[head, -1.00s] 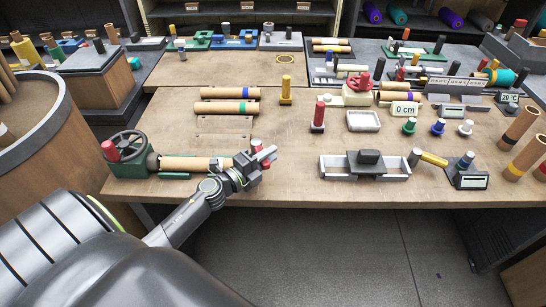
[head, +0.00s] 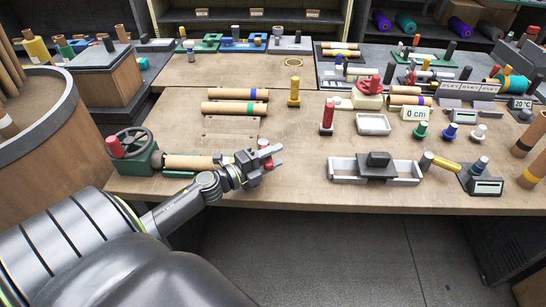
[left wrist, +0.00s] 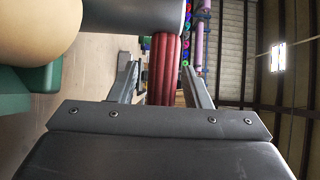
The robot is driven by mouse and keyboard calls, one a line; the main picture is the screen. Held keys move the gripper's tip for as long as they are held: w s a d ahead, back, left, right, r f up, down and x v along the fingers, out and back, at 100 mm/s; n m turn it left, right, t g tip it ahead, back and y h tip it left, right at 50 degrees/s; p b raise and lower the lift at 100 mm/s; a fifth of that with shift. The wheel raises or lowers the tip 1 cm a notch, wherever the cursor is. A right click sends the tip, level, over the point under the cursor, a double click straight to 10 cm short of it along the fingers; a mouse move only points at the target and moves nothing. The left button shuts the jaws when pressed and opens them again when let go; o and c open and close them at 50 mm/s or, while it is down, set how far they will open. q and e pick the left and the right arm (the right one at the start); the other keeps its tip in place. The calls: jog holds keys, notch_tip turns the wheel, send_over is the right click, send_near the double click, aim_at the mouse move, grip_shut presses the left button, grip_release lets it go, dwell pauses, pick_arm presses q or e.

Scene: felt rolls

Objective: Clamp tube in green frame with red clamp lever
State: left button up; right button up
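The green frame (head: 142,159) with a dark handwheel and a red knob on its left end stands at the table's front left edge. A tan tube (head: 188,162) lies along it, and it also shows in the left wrist view (left wrist: 40,25). The red clamp lever (head: 263,143) is at the frame's right end, partly hidden by my left gripper (head: 274,155). In the left wrist view the red ribbed lever (left wrist: 166,65) stands between the two spread fingers of my left gripper (left wrist: 162,75). A gap shows on its left side. My right gripper is not in view.
Two tan tubes with coloured bands (head: 235,101) lie behind the frame. A white tray with a dark block (head: 346,173) is to the right at the front edge. A red-topped post (head: 327,115) stands behind it. The table between gripper and tray is clear.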

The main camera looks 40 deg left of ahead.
pick_arm(q)
jog(key=shift+s, duration=0.1)
jog(key=b+v, duration=0.2)
jog(key=shift+s+a+f, duration=0.1)
jog(key=shift+s+f, duration=0.15)
jog(key=shift+s, duration=0.05)
jog(key=shift+s+a+r, duration=0.1)
jog(key=shift+s+r, duration=0.1)
jog(key=shift+s, duration=0.1)
jog(key=shift+b+v, duration=1.05)
jog(key=shift+v, duration=0.15)
jog(key=shift+s+a+r+p, duration=0.15)
jog(key=shift+s+p, duration=0.25)
jog(key=shift+p, duration=0.2)
jog(key=shift+s, duration=0.35)
jog(key=p+v, duration=0.3)
jog(key=v, duration=0.1)
jog(key=shift+a+r, duration=0.15)
jog(key=shift+r, duration=0.05)
jog(key=p+v, duration=0.1)
jog(key=v, duration=0.5)
jog(key=shift+f, duration=0.2)
